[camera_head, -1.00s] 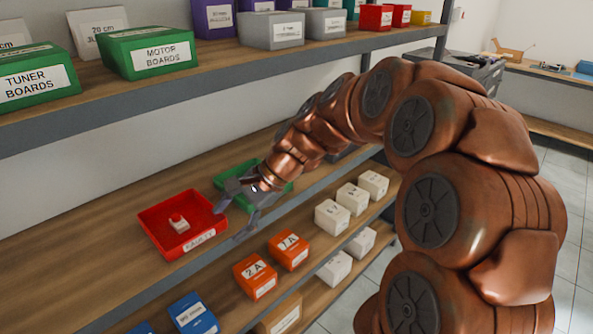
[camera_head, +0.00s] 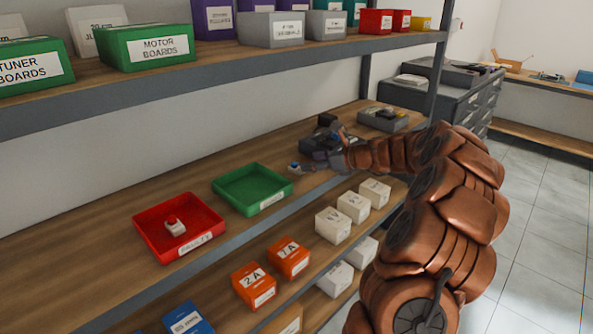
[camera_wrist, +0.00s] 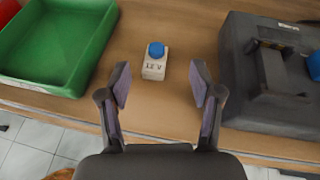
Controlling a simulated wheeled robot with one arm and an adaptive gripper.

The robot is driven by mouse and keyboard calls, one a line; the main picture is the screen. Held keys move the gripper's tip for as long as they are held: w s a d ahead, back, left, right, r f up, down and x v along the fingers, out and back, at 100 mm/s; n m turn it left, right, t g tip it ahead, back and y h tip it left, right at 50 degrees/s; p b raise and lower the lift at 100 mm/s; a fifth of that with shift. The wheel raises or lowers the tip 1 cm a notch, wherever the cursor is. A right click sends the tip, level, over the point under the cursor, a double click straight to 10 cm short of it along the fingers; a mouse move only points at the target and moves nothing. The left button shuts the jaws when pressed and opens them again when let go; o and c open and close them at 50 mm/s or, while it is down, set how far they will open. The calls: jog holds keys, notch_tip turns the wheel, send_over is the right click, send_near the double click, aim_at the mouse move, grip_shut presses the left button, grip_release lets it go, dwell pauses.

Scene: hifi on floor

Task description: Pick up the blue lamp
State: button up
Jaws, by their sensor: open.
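The blue lamp (camera_wrist: 155,62), a small white block with a blue dome and a printed label, stands on the wooden shelf in the wrist view. It is small in the head view (camera_head: 295,168), just right of the green tray. My gripper (camera_wrist: 160,84) is open and empty. In the wrist view its two fingertips lie left and right, with the lamp ahead, between their lines and not gripped. In the head view my gripper (camera_head: 318,165) is near the lamp at the shelf's front; its fingers are hard to make out.
A green tray (camera_head: 229,188) is empty. A red tray (camera_head: 150,235) holds a white block with a red dome (camera_head: 174,226). A dark case (camera_wrist: 243,85) with a blue knob (camera_wrist: 314,66) stands close on the right. An upper shelf (camera_head: 230,70) runs above.

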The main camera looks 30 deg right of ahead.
aim_at(297, 165)
jog(key=shift+s+a+f+x, duration=0.1)
jog(key=shift+x, duration=0.95)
jog(key=shift+s+a+f+x, duration=0.1)
jog(key=shift+x, duration=0.9)
jog(key=shift+s+a+f+x, duration=0.1)
jog(key=shift+x, duration=0.95)
jog(key=shift+d, duration=0.1)
jog(key=c, duration=1.1)
jog(key=shift+r, duration=0.15)
